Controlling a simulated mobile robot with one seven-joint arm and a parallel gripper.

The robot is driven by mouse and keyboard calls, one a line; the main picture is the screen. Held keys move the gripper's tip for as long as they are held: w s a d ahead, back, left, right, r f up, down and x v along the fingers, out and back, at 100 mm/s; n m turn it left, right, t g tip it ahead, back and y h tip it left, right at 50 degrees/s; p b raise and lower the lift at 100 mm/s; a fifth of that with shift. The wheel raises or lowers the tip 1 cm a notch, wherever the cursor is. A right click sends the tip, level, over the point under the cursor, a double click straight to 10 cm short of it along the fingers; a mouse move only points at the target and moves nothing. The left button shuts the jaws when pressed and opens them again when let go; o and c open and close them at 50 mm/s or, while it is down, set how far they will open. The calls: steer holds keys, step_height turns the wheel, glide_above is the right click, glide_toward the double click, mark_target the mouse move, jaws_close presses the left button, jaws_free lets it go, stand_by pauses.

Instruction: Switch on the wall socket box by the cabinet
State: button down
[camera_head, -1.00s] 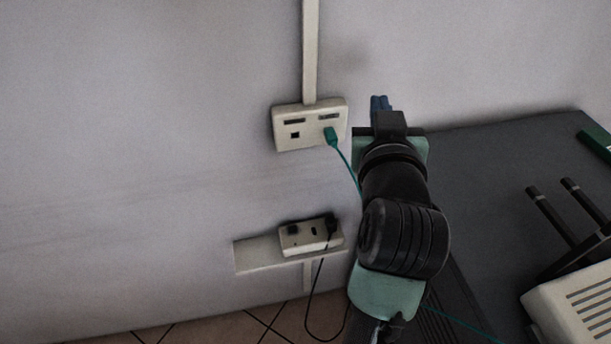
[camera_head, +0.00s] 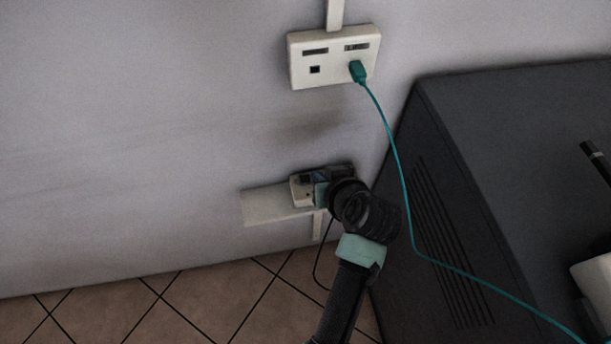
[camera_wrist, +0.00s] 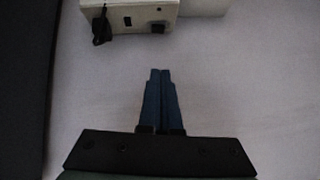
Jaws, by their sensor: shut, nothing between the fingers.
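A small pale socket box (camera_head: 297,193) sits low on the wall, left of the dark cabinet (camera_head: 450,190). My arm covers its right part in the head view. In the wrist view the box (camera_wrist: 143,14) is at the top edge, partly cut off, with a black plug (camera_wrist: 101,28) at the left and a small dark block, perhaps the switch (camera_wrist: 158,28), at the right. I cannot tell the switch's position. My gripper (camera_wrist: 160,72) is shut and empty, its blue fingertips pointing towards the box with a gap in the picture. The head view does not clearly show the fingertips.
A larger white socket (camera_head: 331,57) higher on the wall holds a teal plug (camera_head: 357,72); its teal cable (camera_head: 405,190) runs down across the cabinet. A pale trunking strip (camera_head: 270,205) extends left of the low box. A black cord (camera_head: 317,268) hangs below. Tiled floor is clear at left.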

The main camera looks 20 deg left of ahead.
steer(key=b, duration=0.2)
glide_above(301, 175)
steer(key=s+d, duration=0.1)
steer(key=d, duration=0.1)
steer(key=f, duration=0.6)
steer(key=shift+s+d+f, duration=0.15)
steer(key=shift+s+f, duration=0.05)
steer(key=shift+f, duration=0.15)
steer(key=shift+s+f, duration=0.2)
steer(key=shift+f, duration=1.6)
steer(key=shift+s+a, duration=0.1)
steer(key=shift+a, duration=0.1)
